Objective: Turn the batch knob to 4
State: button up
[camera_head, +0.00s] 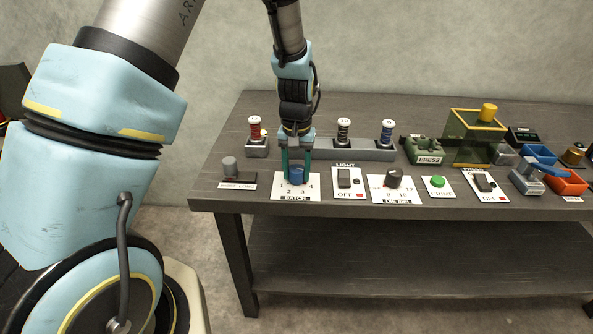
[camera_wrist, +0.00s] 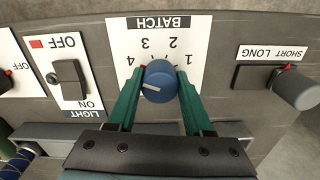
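The batch knob (camera_head: 297,175) is a blue round knob on a white plate (camera_head: 284,196) marked BATCH with the numbers 1 to 4. My gripper (camera_head: 297,174) points down over it, with one green finger on each side. In the wrist view my gripper (camera_wrist: 161,84) appears shut on the sides of the knob (camera_wrist: 158,83). The white line on the knob's top points left there, on the side of the 4, slightly below that number in the picture. The plate (camera_wrist: 157,29) appears upside down in that view.
The light switch (camera_head: 344,178) is just right of the batch plate, and the short/long selector (camera_head: 230,167) is to its left. A grey rack with spools (camera_head: 355,153) stands behind. A dark knob (camera_head: 394,178) and green button (camera_head: 437,182) are farther right.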

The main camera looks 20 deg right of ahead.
aim_at(296, 168)
jog(key=o, duration=0.5)
jog(key=shift+c, duration=0.2)
notch_tip(296, 168, up, 11)
jog(key=b, duration=0.1)
jog(key=shift+b, duration=0.4)
jog(key=s+a+n, duration=0.2)
jog(key=a, duration=1.3)
jog(key=s+a+n+t, duration=0.1)
jog(key=s+a+n, duration=0.1)
jog(key=a, duration=1.3)
jog(key=shift+r+n+t, duration=0.3)
jog(key=shift+r+n, duration=0.15)
jog(key=shift+n, duration=0.15)
